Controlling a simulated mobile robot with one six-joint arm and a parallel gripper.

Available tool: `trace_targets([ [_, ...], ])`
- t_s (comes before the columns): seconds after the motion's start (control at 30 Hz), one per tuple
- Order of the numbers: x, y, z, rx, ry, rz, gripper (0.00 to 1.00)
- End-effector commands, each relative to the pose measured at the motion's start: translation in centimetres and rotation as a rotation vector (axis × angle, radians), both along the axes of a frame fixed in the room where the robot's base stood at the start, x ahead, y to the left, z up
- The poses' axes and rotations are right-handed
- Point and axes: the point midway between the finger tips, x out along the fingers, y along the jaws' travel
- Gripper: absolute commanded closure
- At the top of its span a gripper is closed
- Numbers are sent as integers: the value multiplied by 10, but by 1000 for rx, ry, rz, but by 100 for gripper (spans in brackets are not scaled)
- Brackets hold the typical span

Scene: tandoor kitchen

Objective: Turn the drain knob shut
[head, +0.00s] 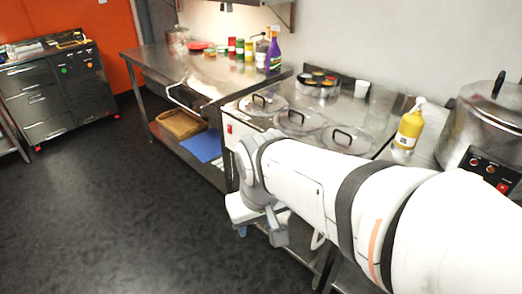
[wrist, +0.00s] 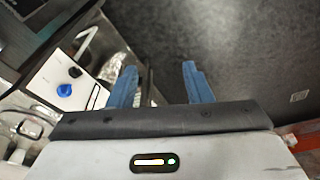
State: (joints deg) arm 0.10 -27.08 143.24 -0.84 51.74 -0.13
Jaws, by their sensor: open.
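A round blue knob (wrist: 64,90) sits on a white panel (wrist: 50,78) at the left of the wrist view, with a small black part (wrist: 75,72) near it. It is the only knob I see there; no label is readable, so I cannot tell its setting. My gripper (wrist: 159,67) has two blue fingers spread wide with nothing between them. The knob is left of the left finger, apart from it and outside the jaws. In the head view my gripper end (head: 262,218) hangs low in front of the counter; the blue knob is hidden there.
A steel counter with round lidded wells (head: 297,121) carries a yellow bottle (head: 409,128) and a large steel pot (head: 490,120). A steel table (head: 190,62) stands behind, with a blue board (head: 203,146) on its lower shelf. The dark floor (head: 100,210) at left is clear.

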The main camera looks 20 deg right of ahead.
Motion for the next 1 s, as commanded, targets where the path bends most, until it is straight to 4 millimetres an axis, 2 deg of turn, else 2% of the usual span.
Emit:
trace_targets([
  [0.03, 0, -4, -7, -19, 22, 6, 51],
  [0.17, -1, -22, -34, -133, 144, 52, 40],
  [0.3, -1, -68, -74, -344, 360, 137, 40],
  [0.53, 16, -148, -120, -722, 705, 333, 40],
  [0.67, 40, -185, -143, -936, 861, 472, 40],
  [0.8, 77, -213, -175, -1162, 983, 648, 40],
  [1.0, 133, -230, -232, -1443, 1050, 915, 40],
])
